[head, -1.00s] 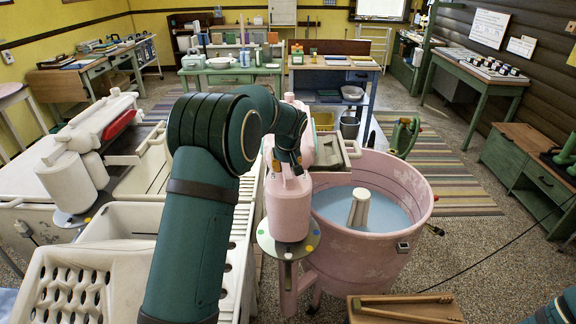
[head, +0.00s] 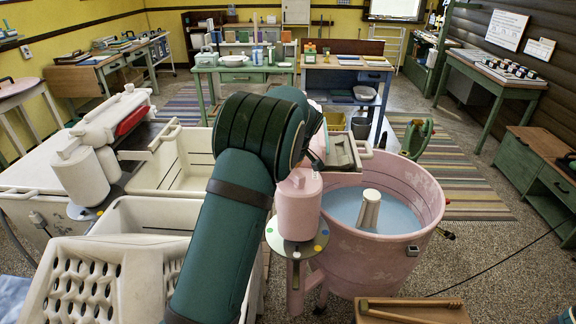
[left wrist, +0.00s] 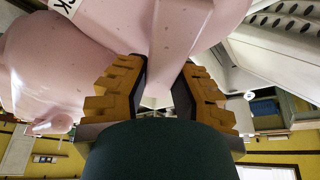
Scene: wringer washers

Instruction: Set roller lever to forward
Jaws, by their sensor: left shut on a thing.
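The pink wringer washer (head: 375,250) stands right of centre in the head view. Its pink wringer post (head: 298,205) rises at the tub's left over a grey disc (head: 274,236) with coloured dots. My left arm crosses in front and hides most of the wringer top and my left gripper. In the left wrist view, my left gripper (left wrist: 165,98) has its yellow-brown fingers around a narrow pink part (left wrist: 172,45), which I take to be the roller lever. Its grasped end is partly hidden. My right gripper is out of view.
A white washer (head: 85,175) and pale rinse tubs (head: 140,215) stand at left. A perforated white basket (head: 85,285) is at the lower left. A wooden board with tongs (head: 410,310) lies at the bottom. Open floor (head: 490,250) lies right of the pink tub.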

